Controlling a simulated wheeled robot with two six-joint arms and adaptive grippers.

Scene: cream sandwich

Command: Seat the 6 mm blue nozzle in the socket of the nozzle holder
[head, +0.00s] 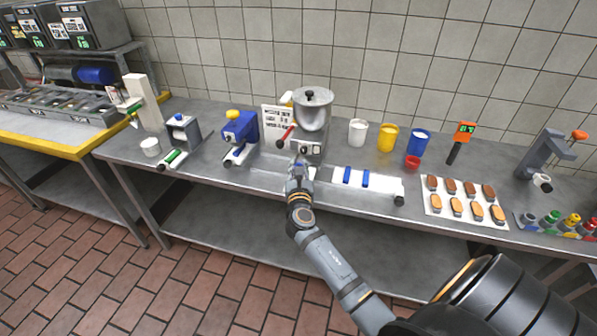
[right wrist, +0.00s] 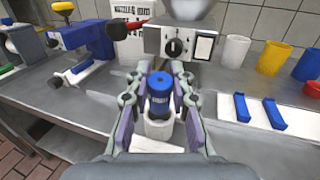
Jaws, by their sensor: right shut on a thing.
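The blue nozzle (right wrist: 160,92) stands upright between the fingers of my right gripper (right wrist: 158,100) in the right wrist view. A white cylindrical piece (right wrist: 158,128) shows directly below and around its lower part; I cannot tell whether this is the holder's socket or how deep the nozzle sits in it. In the head view my right gripper (head: 299,172) is at the counter in front of the filling machine (head: 311,120), shut on the nozzle, which is mostly hidden there. My left gripper is not in view.
A white sign (right wrist: 128,14) reading nozzle 6 stands behind. The machine's dial panel (right wrist: 178,46) is just beyond the gripper. A blue device (head: 240,130) stands to the left. A white board (head: 385,187) with two blue bars lies to the right, before cups (head: 388,138) and a biscuit tray (head: 435,209).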

